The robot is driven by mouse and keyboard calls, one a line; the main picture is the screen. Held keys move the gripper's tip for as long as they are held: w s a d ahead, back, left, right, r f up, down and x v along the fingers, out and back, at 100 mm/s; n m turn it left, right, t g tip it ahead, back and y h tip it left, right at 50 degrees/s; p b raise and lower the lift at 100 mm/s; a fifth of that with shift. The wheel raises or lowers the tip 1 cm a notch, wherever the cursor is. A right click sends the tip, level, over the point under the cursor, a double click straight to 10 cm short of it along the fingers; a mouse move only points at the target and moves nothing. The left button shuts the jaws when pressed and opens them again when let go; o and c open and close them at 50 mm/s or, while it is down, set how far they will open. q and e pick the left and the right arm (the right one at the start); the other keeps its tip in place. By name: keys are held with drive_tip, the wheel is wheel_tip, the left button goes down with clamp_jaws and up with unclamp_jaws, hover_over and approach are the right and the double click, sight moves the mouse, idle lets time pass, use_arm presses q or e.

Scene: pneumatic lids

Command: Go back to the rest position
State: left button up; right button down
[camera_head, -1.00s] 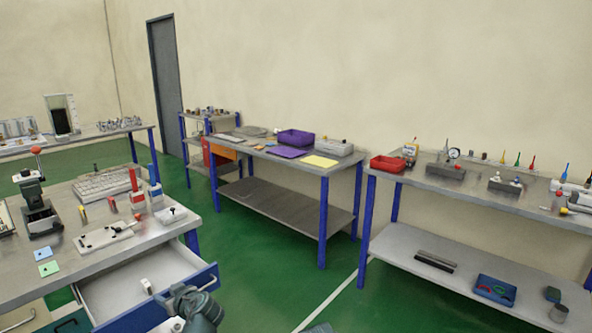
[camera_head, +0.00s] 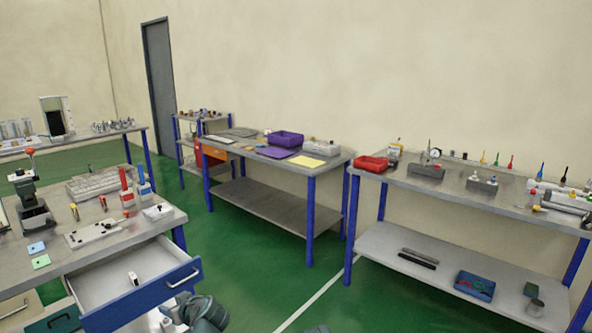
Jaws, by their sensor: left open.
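My left gripper (camera_head: 166,322) shows at the bottom edge, in front of the open drawer (camera_head: 143,303), with part of my left arm (camera_head: 205,312) beside it. It is open, and I see nothing held in it. The drawer of the near left workbench (camera_head: 110,247) is pulled out, and a small white object (camera_head: 133,279) lies inside it. My right gripper is not clearly visible.
A press with a red knob (camera_head: 30,190) stands on the near left bench. A middle table holds a purple bin (camera_head: 285,139). A right table holds a red bin (camera_head: 371,164) and several small tools. Green floor (camera_head: 262,240) is clear between the benches.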

use_arm(q)
drive_tip(key=s+d+m+g+h+p, duration=0.4)
drive_tip(key=s+d, duration=0.6)
drive_tip(key=d, duration=0.3)
drive_tip(key=s+d+m+g+h+p, duration=0.4)
drive_tip(key=s+d+m+p, duration=0.2)
drive_tip(key=d, duration=0.8)
drive_tip(key=s+m, duration=0.2)
drive_tip(key=s, duration=0.1)
drive_tip(key=shift+s+f+m, duration=0.3)
drive_tip(key=shift+s+m, duration=0.1)
drive_tip(key=shift+d, duration=0.1)
drive_tip(key=shift+c, duration=0.2)
